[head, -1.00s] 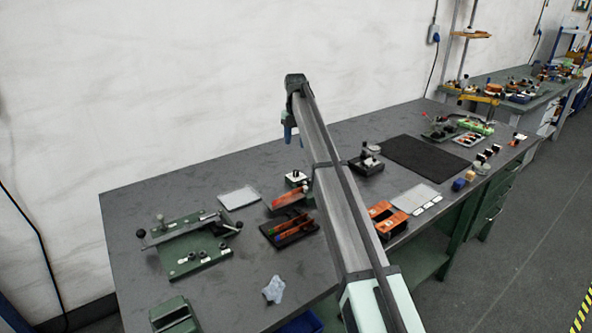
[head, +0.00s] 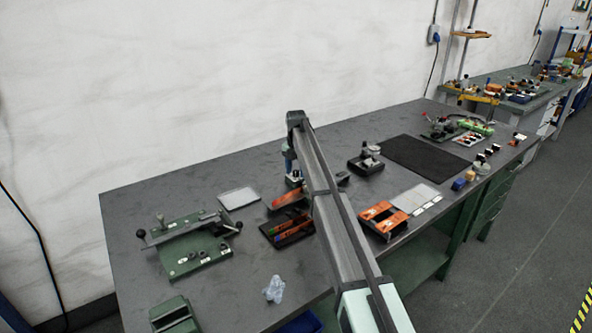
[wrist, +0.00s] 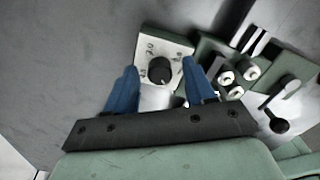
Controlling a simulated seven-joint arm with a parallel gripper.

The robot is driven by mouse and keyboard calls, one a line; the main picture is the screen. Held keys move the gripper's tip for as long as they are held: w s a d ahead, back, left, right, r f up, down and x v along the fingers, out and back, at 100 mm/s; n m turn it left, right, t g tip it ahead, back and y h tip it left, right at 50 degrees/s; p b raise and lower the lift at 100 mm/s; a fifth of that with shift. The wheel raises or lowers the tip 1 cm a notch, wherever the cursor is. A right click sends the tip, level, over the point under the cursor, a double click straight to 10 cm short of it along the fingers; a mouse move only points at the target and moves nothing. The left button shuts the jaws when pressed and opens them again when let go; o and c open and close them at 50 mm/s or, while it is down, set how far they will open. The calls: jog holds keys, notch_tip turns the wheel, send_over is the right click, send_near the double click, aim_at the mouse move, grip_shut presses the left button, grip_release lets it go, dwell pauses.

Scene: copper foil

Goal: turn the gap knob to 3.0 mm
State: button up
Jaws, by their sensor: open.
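The gap knob (wrist: 160,70) is a round black knob on a white dial plate (wrist: 148,50) with dark figures, on a small green block. The figures are blurred, and I cannot read the setting. My gripper (wrist: 158,67) has blue fingers that stand apart, one on each side of the knob in the wrist view. I cannot tell whether either finger touches it. In the head view my gripper (head: 289,170) points down at the back of the bench, over the small knob block, which it and my arm mostly hide.
In the wrist view a green fixture with metal rollers (wrist: 228,78) and a crank with a black ball (wrist: 278,125) lie to the right. In the head view a dark tray (head: 268,237) with orange pieces and a pale plate (head: 238,198) lie nearby.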

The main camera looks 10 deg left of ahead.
grip_shut()
dwell(0.6)
jog(key=shift+m, duration=0.3)
